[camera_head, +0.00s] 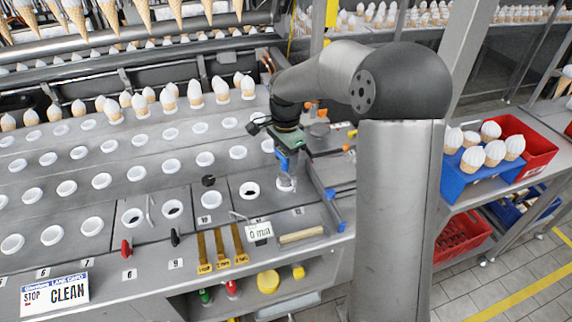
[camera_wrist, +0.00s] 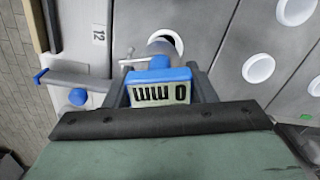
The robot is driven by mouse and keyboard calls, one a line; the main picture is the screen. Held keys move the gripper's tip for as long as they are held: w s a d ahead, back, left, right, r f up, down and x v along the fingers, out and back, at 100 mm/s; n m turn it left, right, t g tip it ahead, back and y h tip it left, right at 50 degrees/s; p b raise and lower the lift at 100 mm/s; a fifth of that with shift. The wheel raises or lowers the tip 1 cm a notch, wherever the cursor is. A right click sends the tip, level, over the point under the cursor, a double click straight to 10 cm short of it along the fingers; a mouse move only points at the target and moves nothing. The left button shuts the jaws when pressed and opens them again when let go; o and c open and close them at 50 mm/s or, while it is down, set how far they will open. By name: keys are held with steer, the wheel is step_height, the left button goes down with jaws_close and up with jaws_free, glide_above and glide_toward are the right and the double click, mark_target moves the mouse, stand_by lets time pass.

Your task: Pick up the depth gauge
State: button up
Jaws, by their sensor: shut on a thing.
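The depth gauge (camera_wrist: 160,90) is a blue block with a white face reading "0 mm", upside down in the wrist view. My gripper (camera_wrist: 158,76) is shut on it, with a grey finger on each side. In the head view my gripper (camera_head: 286,148) points down over the right end of the sloped panel. The gauge's blue body (camera_head: 283,161) shows just below it. A pale metal cylinder (camera_head: 286,183) stands beneath, at a white ring. I cannot tell whether the gauge touches the panel or ring.
The sloped panel (camera_head: 120,200) holds rows of white rings. A blue-ended grey bar (camera_head: 325,190) is close right of the gripper.

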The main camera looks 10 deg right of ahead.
mark_target(285, 159)
steer(key=s+r, duration=0.1)
steer(key=s+a+r+b, duration=0.1)
steer(key=s+r, duration=0.1)
steer(key=shift+r, duration=0.15)
steer(key=shift+c, duration=0.6)
steer(key=s+a+r+b, duration=0.2)
steer(key=s+r, duration=0.3)
steer(key=s, duration=0.4)
steer(key=shift+s+a, duration=0.15)
steer(key=shift+a, duration=0.25)
